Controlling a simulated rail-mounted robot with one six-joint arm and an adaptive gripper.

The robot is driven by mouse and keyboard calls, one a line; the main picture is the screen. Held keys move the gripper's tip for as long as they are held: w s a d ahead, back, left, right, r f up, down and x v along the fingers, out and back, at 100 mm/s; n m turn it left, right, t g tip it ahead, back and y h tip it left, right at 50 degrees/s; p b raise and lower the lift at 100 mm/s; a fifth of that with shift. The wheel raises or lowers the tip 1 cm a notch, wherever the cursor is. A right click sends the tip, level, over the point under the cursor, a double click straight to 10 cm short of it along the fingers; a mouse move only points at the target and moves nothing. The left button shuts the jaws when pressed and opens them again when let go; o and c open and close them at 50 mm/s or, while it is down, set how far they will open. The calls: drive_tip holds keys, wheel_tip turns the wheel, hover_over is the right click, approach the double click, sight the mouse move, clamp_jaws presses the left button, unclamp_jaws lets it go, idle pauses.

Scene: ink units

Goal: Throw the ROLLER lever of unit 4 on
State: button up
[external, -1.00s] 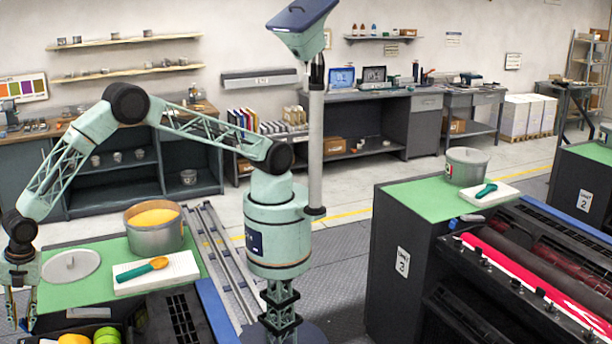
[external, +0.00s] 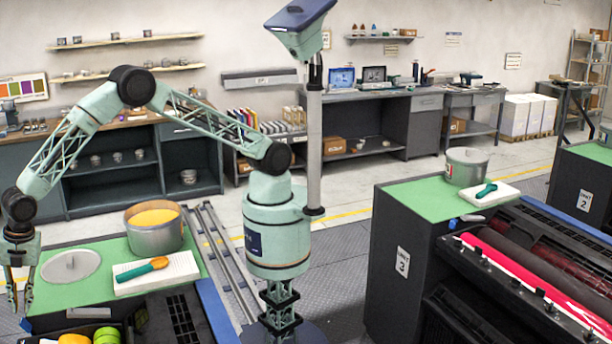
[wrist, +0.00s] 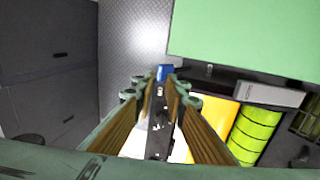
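My gripper (external: 20,305) hangs fingers-down at the left edge of the external view, beside the green-topped near unit (external: 88,292). No number shows on this unit. Its fingers are apart and appear empty. In the wrist view my gripper (wrist: 158,92) also shows open, and a dark narrow part with a blue block (wrist: 165,72) at its far end appears between the fingers. I cannot tell whether that is the ROLLER lever or whether the fingers touch it. No lever label is readable.
The near unit's top bears a pot of yellow ink (external: 155,230), a round lid (external: 70,266) and an orange-and-green scoop (external: 142,269) on a white pad. Yellow-green rolls (wrist: 254,130) lie right of the fingers. Unit 3 (external: 402,262) stands to the right, beyond my base.

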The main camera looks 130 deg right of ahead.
drive_tip(key=v, duration=0.5)
drive_tip(key=shift+s+a+r, duration=0.15)
idle(0.4)
drive_tip(key=s+d+r+m+b, duration=0.2)
drive_tip(key=s+r+m+b, duration=0.2)
drive_tip(key=s+r, duration=1.15)
drive_tip(key=s+r+m+b, duration=0.1)
drive_tip(key=s+r, duration=0.2)
drive_tip(key=s, duration=0.3)
drive_tip(key=s+d+r+m+b, duration=0.1)
drive_tip(key=s+r, duration=0.1)
drive_tip(key=s, duration=0.4)
drive_tip(key=s+r+m+b, duration=0.1)
drive_tip(key=s+r, duration=0.2)
drive_tip(key=s, duration=0.3)
drive_tip(key=s+m+b, duration=0.4)
drive_tip(key=s, duration=1.7)
drive_tip(key=s+f+m+b, duration=0.1)
drive_tip(key=s+f+b, duration=0.1)
drive_tip(key=s, duration=0.8)
drive_tip(key=s+f+m+t+y+b, duration=0.1)
drive_tip(key=s+f, duration=0.4)
drive_tip(key=s, duration=0.5)
drive_tip(key=shift+s+d+m+b, duration=0.35)
drive_tip(key=shift+s+d+m, duration=0.05)
drive_tip(key=shift+m, duration=0.3)
